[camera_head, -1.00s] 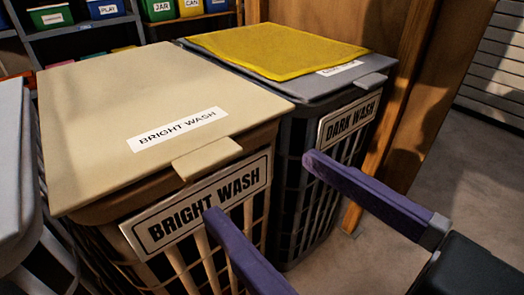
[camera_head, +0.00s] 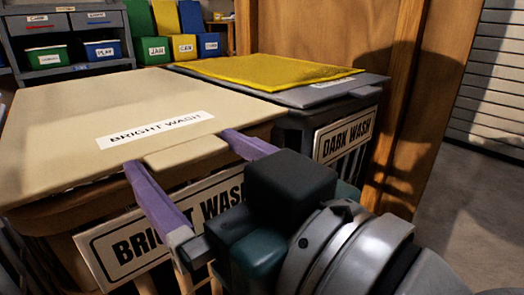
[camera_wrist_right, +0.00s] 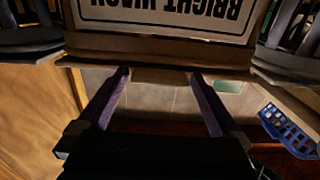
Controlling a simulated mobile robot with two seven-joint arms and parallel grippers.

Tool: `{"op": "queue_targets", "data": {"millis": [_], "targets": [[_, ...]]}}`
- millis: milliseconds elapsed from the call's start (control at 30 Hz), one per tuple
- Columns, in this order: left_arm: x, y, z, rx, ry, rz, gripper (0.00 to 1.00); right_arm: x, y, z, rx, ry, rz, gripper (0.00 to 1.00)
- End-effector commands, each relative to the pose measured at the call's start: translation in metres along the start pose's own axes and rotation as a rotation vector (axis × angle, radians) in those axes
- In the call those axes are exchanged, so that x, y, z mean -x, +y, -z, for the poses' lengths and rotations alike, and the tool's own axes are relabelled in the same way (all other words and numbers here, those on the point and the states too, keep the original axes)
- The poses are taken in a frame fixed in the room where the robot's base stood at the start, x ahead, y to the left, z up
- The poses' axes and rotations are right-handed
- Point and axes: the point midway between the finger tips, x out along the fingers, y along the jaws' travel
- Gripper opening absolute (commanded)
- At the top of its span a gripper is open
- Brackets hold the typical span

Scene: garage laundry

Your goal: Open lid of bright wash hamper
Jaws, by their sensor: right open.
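The bright wash hamper (camera_head: 225,222) stands at the left in the head view, with its beige lid (camera_head: 70,110) lying shut on top. The lid's front tab (camera_head: 187,152) sticks out above the "BRIGHT WASH" sign. My right gripper (camera_head: 180,150) is open and empty, with its purple fingers spread on either side of the tab at about lid height. Whether they touch the tab or lid is not clear. In the right wrist view the hamper's sign (camera_wrist_right: 165,14) appears upside down beyond the spread fingers (camera_wrist_right: 160,75). My left gripper is not in view.
The dark wash hamper (camera_head: 350,137) stands close at the right, a yellow cloth (camera_head: 270,72) on its lid. A wooden panel (camera_head: 330,35) is behind it. A shelf (camera_head: 75,71) with labelled bins is at the back left. Open floor (camera_head: 465,205) lies to the right.

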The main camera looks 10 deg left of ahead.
Motion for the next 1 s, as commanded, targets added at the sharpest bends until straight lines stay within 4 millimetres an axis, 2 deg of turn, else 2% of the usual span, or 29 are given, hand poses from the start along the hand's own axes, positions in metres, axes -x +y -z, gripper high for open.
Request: {"op": "queue_targets", "data": {"millis": [233, 1000], "targets": [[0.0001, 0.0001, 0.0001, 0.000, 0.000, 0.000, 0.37, -0.0007, 0.0002, 0.0005, 0.001, 0.000, 0.000, 0.99], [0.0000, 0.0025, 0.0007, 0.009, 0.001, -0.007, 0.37, -0.0003, 0.0003, 0.0002, 0.000, 0.000, -0.001, 0.12]]}}
